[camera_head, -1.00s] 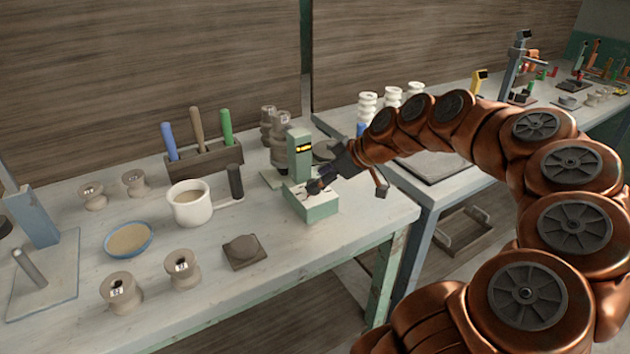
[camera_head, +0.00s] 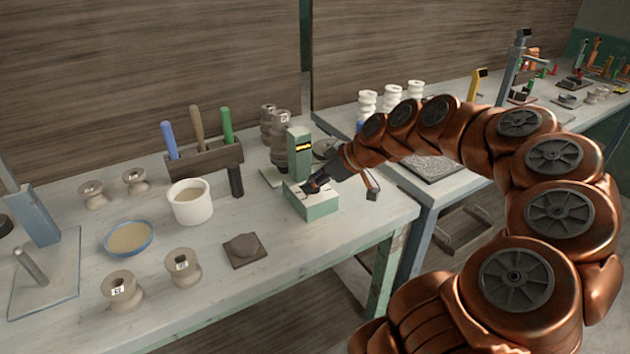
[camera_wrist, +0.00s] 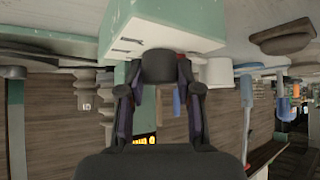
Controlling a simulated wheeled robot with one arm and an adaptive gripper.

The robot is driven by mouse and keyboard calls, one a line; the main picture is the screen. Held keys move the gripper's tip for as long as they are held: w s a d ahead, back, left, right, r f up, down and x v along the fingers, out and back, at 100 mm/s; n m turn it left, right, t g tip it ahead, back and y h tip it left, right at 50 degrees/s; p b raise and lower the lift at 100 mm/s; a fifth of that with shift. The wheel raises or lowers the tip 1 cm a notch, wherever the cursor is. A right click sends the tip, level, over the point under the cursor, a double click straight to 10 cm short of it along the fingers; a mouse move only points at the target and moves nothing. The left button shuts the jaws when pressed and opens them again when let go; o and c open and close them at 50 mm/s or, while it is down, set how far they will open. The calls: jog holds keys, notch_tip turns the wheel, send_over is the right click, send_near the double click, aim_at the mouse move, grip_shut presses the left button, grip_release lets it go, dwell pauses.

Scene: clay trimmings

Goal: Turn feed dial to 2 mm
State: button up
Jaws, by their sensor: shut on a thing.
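The feed device is a pale green unit with an upright post (camera_head: 300,165) bearing a yellow-lit display (camera_head: 303,147) and a low box base (camera_head: 318,208). The dial is a dark round knob (camera_wrist: 158,66) on the green box (camera_wrist: 190,22) in the wrist view. My gripper (camera_head: 314,187) is at the top of the box, its fingers shut on the knob from both sides. In the wrist view my gripper (camera_wrist: 160,98) shows a finger on each side of the knob. The dial's pointer and its set value are hidden or too small to read.
A tool rack (camera_head: 205,157), a white cup (camera_head: 190,208), a blue bowl (camera_head: 129,238) and several clay spools stand left of the device. White stacked pieces (camera_head: 391,97) stand on the bench at right.

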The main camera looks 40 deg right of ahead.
jog(key=shift+f+m+h+b, duration=0.1)
jog(key=shift+m+h+b, duration=0.25)
jog(key=shift+b, duration=0.25)
grip_shut()
jog(key=shift+a+f+m+t+h+b, duration=0.15)
jog(key=shift+m+t+h+b, duration=0.25)
jog(key=shift+m+h+b, duration=0.45)
jog(key=m+h+b, duration=0.2)
jog(key=m, duration=0.1)
jog(key=shift+r+m, duration=0.2)
jog(key=shift+m, duration=0.1)
jog(key=shift+r+m+h, duration=0.1)
jog(key=shift+m+h, duration=0.7)
jog(key=shift+m, duration=0.1)
jog(key=shift+m+g+h, duration=0.4)
jog(key=shift+m+h, duration=1)
jog(key=shift+m, duration=0.5)
jog(key=shift+w+m+g+h+b, duration=0.1)
jog(key=shift+m+g+h+b, duration=0.2)
jog(key=shift+m+g+h, duration=0.9)
jog(key=shift+m+g+h+b, duration=0.25)
jog(key=shift+m+g+h, duration=0.2)
jog(key=shift+m, duration=1.35)
jog(key=o, duration=1.1)
grip_release()
